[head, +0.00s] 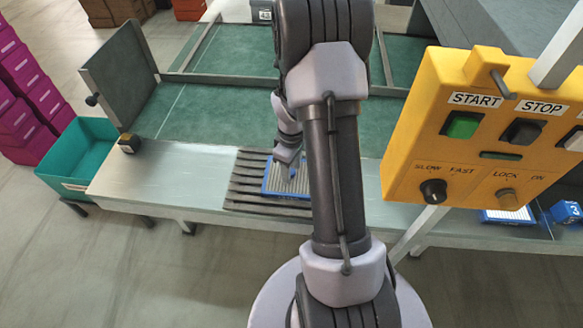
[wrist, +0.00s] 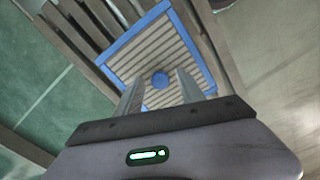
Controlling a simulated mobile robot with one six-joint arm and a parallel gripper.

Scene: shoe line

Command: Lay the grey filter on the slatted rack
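The grey filter (head: 274,180), with a pleated face and a blue frame, lies on the dark slatted rack (head: 242,188) at the bench front in the head view. In the wrist view the filter (wrist: 137,55) shows a round blue knob (wrist: 160,80) in its middle, with slats of the rack (wrist: 78,28) past its edges. My gripper (wrist: 159,77) is over the filter. Its two fingers stand apart on either side of the knob, with a gap visible on both sides. My arm hides the right part of the filter and rack in the head view.
A yellow control box (head: 480,125) hangs at the right. Another blue-framed panel (head: 500,215) and a blue object (head: 567,211) sit below it. A teal bin (head: 75,165) stands at the left.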

